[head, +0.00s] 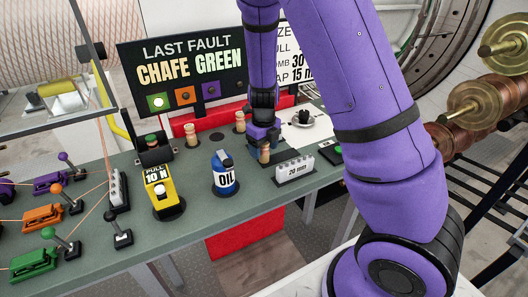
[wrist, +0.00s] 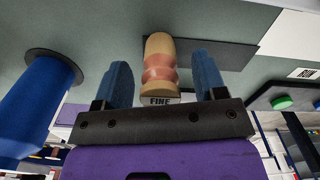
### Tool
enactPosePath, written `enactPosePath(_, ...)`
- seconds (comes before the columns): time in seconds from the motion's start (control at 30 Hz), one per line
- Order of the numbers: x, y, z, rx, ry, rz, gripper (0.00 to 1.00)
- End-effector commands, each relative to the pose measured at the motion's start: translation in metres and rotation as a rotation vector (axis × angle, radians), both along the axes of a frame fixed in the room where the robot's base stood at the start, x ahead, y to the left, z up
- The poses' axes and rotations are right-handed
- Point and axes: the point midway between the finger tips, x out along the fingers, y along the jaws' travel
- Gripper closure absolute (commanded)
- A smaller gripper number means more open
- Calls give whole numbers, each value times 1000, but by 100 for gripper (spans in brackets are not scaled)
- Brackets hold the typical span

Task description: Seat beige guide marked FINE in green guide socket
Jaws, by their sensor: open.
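The beige guide marked FINE (wrist: 159,60) stands upright with a reddish-brown middle band; its FINE label shows at its near end in the wrist view. It also shows in the head view (head: 264,153), in front of my gripper (head: 263,133). In the wrist view, my gripper's blue fingers (wrist: 162,78) are open, one on each side of the guide, with visible gaps. In the head view, a green block (head: 33,261) sits at the lower left beside a green-knobbed lever (head: 49,234). I cannot tell whether it holds the green guide socket.
An oil bottle (head: 225,176), a yellow pull gauge (head: 161,193) and a 20 mm block (head: 295,168) stand on the bench (head: 203,207). Two other beige guides (head: 191,134) (head: 240,121) stand behind. Orange (head: 42,216) and purple (head: 52,184) blocks lie left, with threads running nearby.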

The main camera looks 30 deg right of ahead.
Motion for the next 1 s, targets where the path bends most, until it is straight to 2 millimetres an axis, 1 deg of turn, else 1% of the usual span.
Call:
enactPosePath(0.03,0,0,0,0,0,0,42)
enactPosePath(0.23,0,0,0,0,0,0,88)
enactPosePath(0.3,0,0,0,0,0,0,95)
enactPosePath(0.5,0,0,1,0,-1,0,95)
enactPosePath(0.57,0,0,4,0,-2,1,95)
enactPosePath(0.63,1,1,11,0,-3,3,95)
enactPosePath(0.77,1,1,32,1,-4,4,95)
enactPosePath(1.0,1,1,76,1,-4,2,95)
